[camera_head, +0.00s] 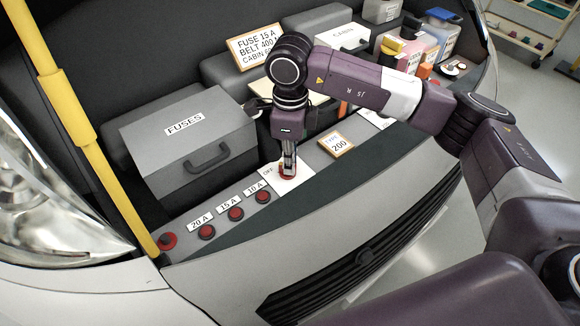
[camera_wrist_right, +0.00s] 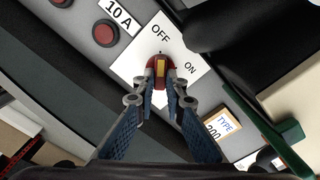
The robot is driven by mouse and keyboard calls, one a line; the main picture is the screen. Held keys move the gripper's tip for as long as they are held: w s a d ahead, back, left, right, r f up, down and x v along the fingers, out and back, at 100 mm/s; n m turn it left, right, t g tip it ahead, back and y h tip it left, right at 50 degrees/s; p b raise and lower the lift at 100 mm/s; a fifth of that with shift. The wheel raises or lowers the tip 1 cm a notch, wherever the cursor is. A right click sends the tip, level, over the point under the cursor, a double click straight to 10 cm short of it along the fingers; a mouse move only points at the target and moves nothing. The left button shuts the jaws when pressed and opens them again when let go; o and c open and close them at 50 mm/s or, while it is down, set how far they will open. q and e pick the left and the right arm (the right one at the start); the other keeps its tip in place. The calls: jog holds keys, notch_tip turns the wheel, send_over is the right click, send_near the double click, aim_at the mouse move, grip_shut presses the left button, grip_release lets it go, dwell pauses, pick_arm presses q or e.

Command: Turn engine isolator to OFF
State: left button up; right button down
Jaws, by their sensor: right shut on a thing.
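The engine isolator is a red knob with a yellow stripe (camera_wrist_right: 161,66), set on a white plate (camera_wrist_right: 135,66) marked OFF and ON. In the wrist view its stripe runs up and down the picture, its upper end towards the word OFF; ON is to the right. In the head view the plate (camera_head: 300,178) lies on the front ledge, the knob mostly hidden by my fingers. My right gripper (camera_head: 288,172) points down and is shut on the knob; it also shows in the wrist view (camera_wrist_right: 162,84). My left gripper is out of view.
Red buttons (camera_head: 235,214) labelled 20 A, 15 A and 10 A line the ledge to the left. A grey FUSES box (camera_head: 190,150) stands behind them. A TYPE 200 card (camera_head: 337,144) is right of the plate. A yellow post (camera_head: 85,125) stands at the left.

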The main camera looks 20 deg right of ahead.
jog(key=shift+w+n, duration=0.1)
jog(key=shift+n, duration=0.2)
jog(key=shift+r+b, duration=0.1)
jog(key=shift+b, duration=0.2)
jog(key=c, duration=2)
grip_release()
notch_tip(320, 180, up, 12)
